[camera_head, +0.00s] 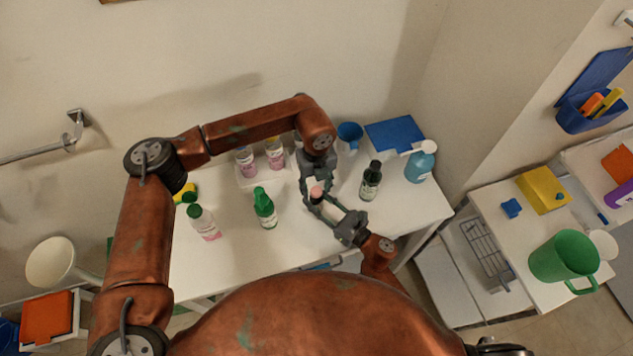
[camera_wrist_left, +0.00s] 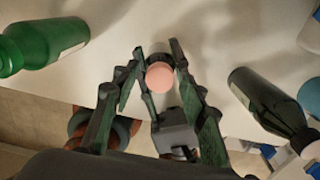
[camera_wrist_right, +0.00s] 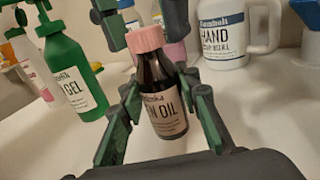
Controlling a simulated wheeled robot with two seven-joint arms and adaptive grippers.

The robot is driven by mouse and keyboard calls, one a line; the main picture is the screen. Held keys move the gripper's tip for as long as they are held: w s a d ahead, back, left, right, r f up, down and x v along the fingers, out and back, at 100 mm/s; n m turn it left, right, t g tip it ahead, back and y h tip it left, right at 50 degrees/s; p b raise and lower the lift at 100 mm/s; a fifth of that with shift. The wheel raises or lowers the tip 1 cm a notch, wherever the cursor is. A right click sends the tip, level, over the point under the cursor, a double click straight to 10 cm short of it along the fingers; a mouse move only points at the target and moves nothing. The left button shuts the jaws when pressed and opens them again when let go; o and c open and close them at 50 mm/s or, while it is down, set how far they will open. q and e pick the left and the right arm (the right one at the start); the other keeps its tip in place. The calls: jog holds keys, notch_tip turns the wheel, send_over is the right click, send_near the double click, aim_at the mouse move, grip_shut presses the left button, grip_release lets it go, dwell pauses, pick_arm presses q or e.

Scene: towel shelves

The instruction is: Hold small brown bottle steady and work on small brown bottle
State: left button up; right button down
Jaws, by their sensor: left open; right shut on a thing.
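The small brown bottle (camera_wrist_right: 163,100) stands upright with a pink cap and a pale label reading "OIL" in the right wrist view. My right gripper (camera_wrist_right: 160,84) is shut on its body, one finger on each side. In the head view the bottle's pink cap (camera_head: 316,193) shows between the two grippers, and most of the body is hidden. My left gripper (camera_wrist_left: 157,52) is open above the bottle, its fingers on either side of the cap (camera_wrist_left: 160,77). I cannot tell whether they touch it.
A blue bottle (camera_head: 420,163) and blue box (camera_head: 394,134) are at right. The table's front is clear.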

pick_arm(q)
jog(key=shift+f, duration=0.1)
jog(key=shift+c, duration=0.4)
grip_shut()
jog(key=m, duration=0.5)
jog(key=shift+m, duration=0.3)
jog(key=m, duration=1.1)
jog(key=shift+m, duration=0.4)
jog(key=m, duration=0.7)
jog(key=shift+m, duration=0.4)
jog(key=shift+o, duration=0.7)
grip_release()
